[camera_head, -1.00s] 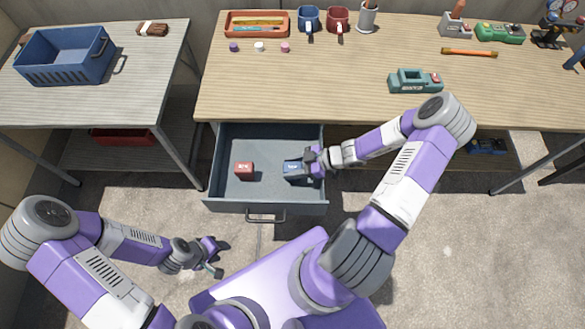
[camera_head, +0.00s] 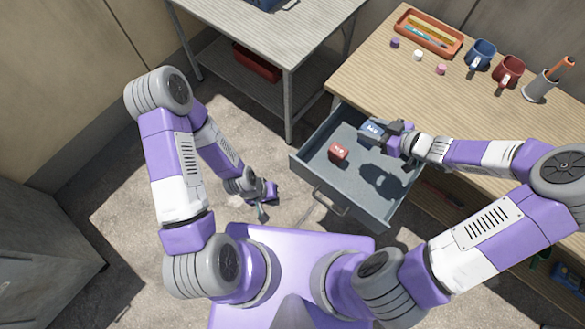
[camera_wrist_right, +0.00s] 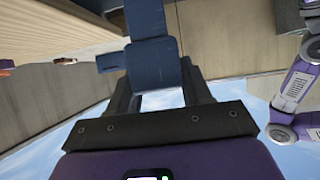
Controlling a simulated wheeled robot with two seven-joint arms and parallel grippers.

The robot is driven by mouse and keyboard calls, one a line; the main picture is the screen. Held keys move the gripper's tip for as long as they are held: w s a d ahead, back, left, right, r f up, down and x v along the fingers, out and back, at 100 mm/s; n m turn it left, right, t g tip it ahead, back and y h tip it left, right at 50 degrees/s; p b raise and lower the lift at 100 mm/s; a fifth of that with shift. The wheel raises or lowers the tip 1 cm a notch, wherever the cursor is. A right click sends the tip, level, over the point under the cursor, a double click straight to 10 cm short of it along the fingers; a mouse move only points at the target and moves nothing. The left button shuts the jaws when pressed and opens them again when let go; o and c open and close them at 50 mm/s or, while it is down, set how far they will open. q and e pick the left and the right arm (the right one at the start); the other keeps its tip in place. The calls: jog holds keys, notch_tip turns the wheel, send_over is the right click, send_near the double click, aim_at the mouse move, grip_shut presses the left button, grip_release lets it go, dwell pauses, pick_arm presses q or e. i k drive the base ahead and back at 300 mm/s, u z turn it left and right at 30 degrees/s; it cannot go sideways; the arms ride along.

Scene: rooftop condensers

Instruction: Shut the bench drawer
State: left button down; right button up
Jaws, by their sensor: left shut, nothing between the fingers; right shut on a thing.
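The bench drawer (camera_head: 350,177) stands pulled out from under the wooden bench in the head view, its handle (camera_head: 330,203) on the front. A small red block (camera_head: 338,152) lies inside it. My right gripper (camera_head: 392,135) is shut on a blue block (camera_head: 372,131), over the back part of the drawer. A dark shadow falls on the drawer floor below. In the right wrist view the blue block (camera_wrist_right: 153,65) sits between the fingers. My left gripper (camera_head: 266,193) is shut and empty, in front of the drawer to the left, apart from it.
The wooden bench (camera_head: 460,85) carries an orange tray (camera_head: 428,32), a blue mug (camera_head: 480,54), a red mug (camera_head: 508,72) and a pen holder (camera_head: 540,86). A grey table (camera_head: 300,40) stands left of it. A grey cabinet (camera_head: 45,240) is at far left. Floor between is clear.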

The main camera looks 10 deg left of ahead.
aim_at(370, 186)
jog(key=u, duration=1.55)
jog(key=k, duration=0.55)
jog(key=z, duration=1.45)
